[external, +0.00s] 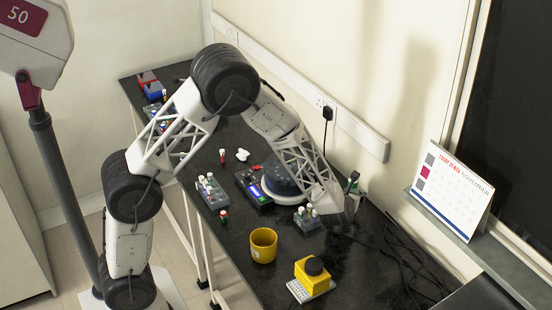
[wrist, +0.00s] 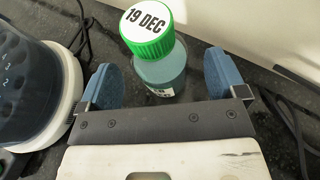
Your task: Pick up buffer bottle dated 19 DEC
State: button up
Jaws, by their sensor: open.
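The buffer bottle (wrist: 163,74) has a bright green cap marked 19 DEC and a clear body with blue-green liquid. In the wrist view it stands on the dark bench at upper middle. My gripper (wrist: 161,79) is open, with one blue finger on each side of the bottle's body and a visible gap on both sides. The bottle's lower label is partly hidden by the gripper.
A round dark-topped device (wrist: 62,90) with a white rim stands close to the left finger. Black cables (external: 400,250) lie to the right. A yellow mug (external: 263,246), a yellow-and-black device (external: 314,276) and a small tube rack (external: 307,217) stand nearby.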

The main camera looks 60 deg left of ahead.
jog(key=shift+x, duration=1.45)
jog(key=c, duration=1.2)
jog(key=shift+o, duration=0.2)
jog(key=shift+r, duration=5.05)
